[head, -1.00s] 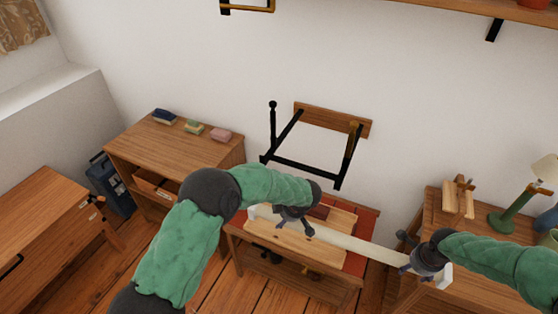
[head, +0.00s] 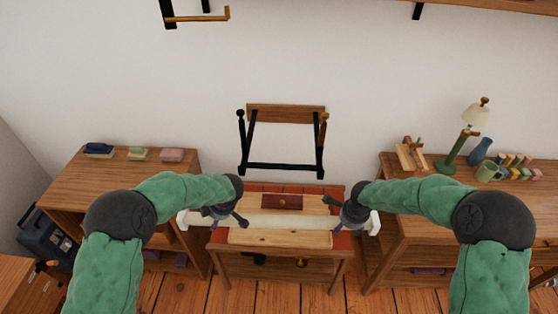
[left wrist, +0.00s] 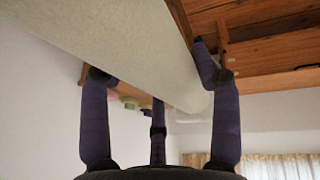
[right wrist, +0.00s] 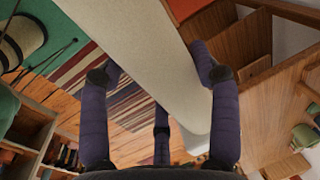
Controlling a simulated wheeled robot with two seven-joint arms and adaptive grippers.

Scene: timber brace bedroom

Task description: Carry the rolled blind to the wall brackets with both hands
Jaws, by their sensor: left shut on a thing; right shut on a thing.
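The rolled blind (head: 283,223) is a long cream-white roll held level across the head view, above the small bench. My left gripper (head: 232,216) is shut on it near its left end, and my right gripper (head: 345,208) is shut on it near its right end. The roll also crosses between the fingers in the left wrist view (left wrist: 110,48) and the right wrist view (right wrist: 140,50). Wall brackets (head: 281,166) stand ahead, a black frame with two upright arms under a wooden board (head: 286,113). The roll is apart from them, lower in the picture.
A small bench (head: 240,268) with a red top and wooden board stands below the roll. A left cabinet (head: 125,175) holds small stacked items. A right cabinet (head: 430,225) holds a lamp (head: 462,145) and a blue vase (head: 480,150). Another wall bracket (head: 195,17) is at upper left.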

